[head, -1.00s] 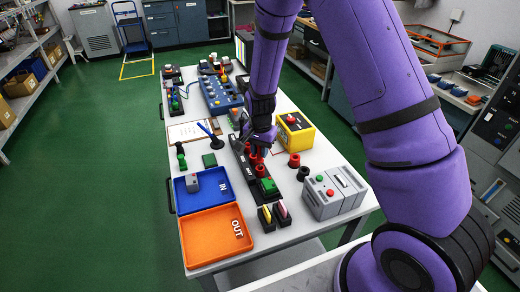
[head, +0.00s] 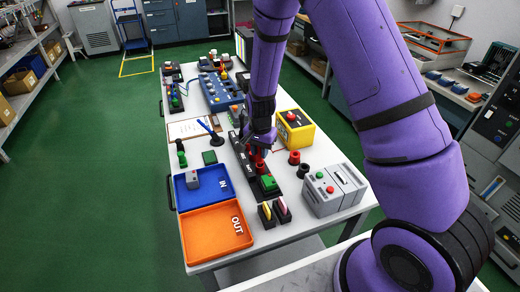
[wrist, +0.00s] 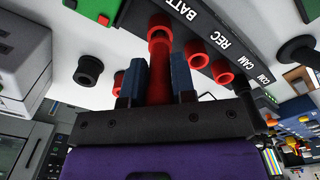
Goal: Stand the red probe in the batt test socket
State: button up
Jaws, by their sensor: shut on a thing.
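My gripper (wrist: 157,82) is shut on the red probe (wrist: 158,68), which sits between its two blue fingers in the wrist view. The probe points away from the wrist toward the black socket strip (wrist: 207,25). Its far end, with a wider red collar, lies beside the white BATT label (wrist: 177,7); I cannot tell whether its tip is inside the socket. Red rings (wrist: 196,53) show beside the REC and CAM labels. In the head view my gripper (head: 261,142) is over the strip (head: 240,152), and a little red shows below it.
Red cups (head: 294,157) and a black ring (head: 303,171) stand to the right. A yellow box (head: 295,128), a grey box (head: 334,190), and blue (head: 183,199) and orange (head: 215,232) trays are around it.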

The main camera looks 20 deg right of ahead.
jog(key=shift+f, duration=0.8)
jog(key=o, duration=1)
notch_tip(320, 180, up, 11)
jog(key=shift+f, duration=0.1)
dwell(0.6)
